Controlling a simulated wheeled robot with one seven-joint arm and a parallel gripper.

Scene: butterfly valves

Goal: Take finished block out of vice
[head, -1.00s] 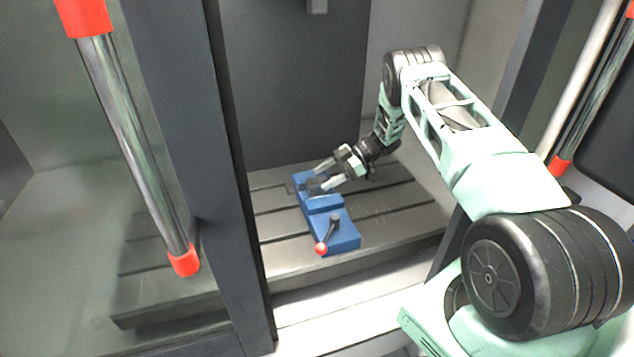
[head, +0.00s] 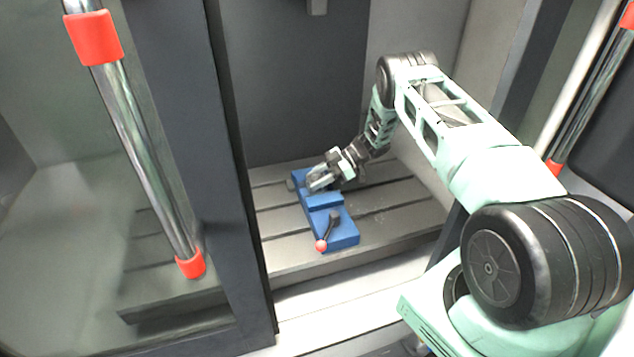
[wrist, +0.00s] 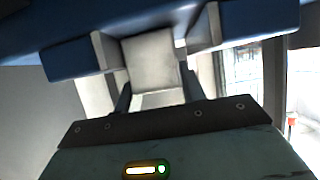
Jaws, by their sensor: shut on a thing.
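The blue vice (head: 325,200) sits on the slotted bed inside the machine; its red-knobbed handle (head: 321,245) points toward the front. My gripper (head: 318,180) is at the far part of the vice, shut on the block. In the wrist view, the light grey block (wrist: 150,62) sits between my gripper fingers (wrist: 152,52), with the blue vice (wrist: 75,60) around and behind it. The fingers and vice hide much of the block in the head view. I cannot tell whether the block still touches the vice jaws.
The slotted bed (head: 385,225) is clear around the vice. The machine's dark door frame (head: 225,200) and door handle (head: 140,150) stand at left. A back wall (head: 300,90) is behind, and another handle (head: 590,90) is at right.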

